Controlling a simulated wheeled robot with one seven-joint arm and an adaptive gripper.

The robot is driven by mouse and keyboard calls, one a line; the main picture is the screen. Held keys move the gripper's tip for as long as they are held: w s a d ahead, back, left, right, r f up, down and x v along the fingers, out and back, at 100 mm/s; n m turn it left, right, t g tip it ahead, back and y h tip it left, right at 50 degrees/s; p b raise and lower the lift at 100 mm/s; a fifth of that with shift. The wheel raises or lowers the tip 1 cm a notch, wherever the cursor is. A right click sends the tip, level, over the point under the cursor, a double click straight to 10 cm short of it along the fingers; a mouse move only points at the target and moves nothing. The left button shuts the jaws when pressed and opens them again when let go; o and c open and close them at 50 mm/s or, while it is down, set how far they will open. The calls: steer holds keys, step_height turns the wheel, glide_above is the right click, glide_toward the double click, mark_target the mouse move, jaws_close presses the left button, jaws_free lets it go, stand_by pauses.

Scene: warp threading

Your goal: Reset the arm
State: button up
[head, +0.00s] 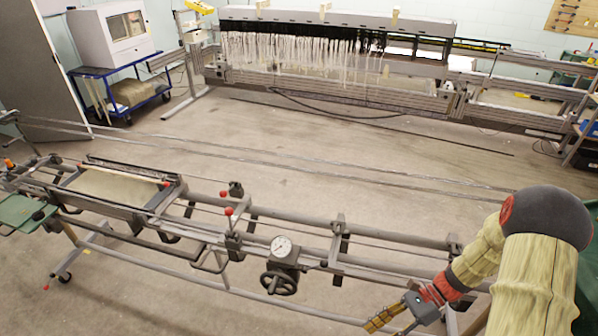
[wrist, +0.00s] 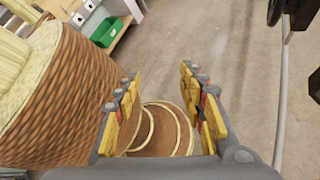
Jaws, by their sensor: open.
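My gripper (head: 385,318) is at the lower right in the head view, at the end of my arm, near the right end of the long metal frame (head: 340,222). In the wrist view, its two yellow-padded fingers (wrist: 162,72) stand wide apart. Nothing is held between them. Below and beyond the fingers lies a round brown thing with pale rims (wrist: 168,128), partly hidden by the fingers. A large brown woven basket (wrist: 62,95) with pale yellow contents fills the left of the wrist view.
The frame carries a dial gauge (head: 284,247) and a handwheel (head: 279,284). A loom with white and black threads (head: 300,45) stands at the back. A blue cart (head: 118,88) is at the back left. A green bin (wrist: 104,32) shows in the wrist view. Open floor (head: 330,150) lies between frame and loom.

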steer(key=s+a+r+n+t+h+b, duration=0.1)
steer(key=s+r+n+t+h, duration=0.1)
steer(key=r+n, duration=0.4)
steer(key=s+a+r+n+t+h+b, duration=0.1)
steer(key=r+n+t+h, duration=0.3)
steer(key=r, duration=0.9)
steer(key=s+r+n+t+h+b, duration=0.1)
steer(key=s+r+n+t+h, duration=0.2)
steer(key=r+n, duration=0.5)
step_height(320, 180, up, 2)
steer(key=shift+s+a+t+h, duration=0.4)
steer(key=shift+s+h, duration=0.05)
steer(key=shift+h, duration=0.45)
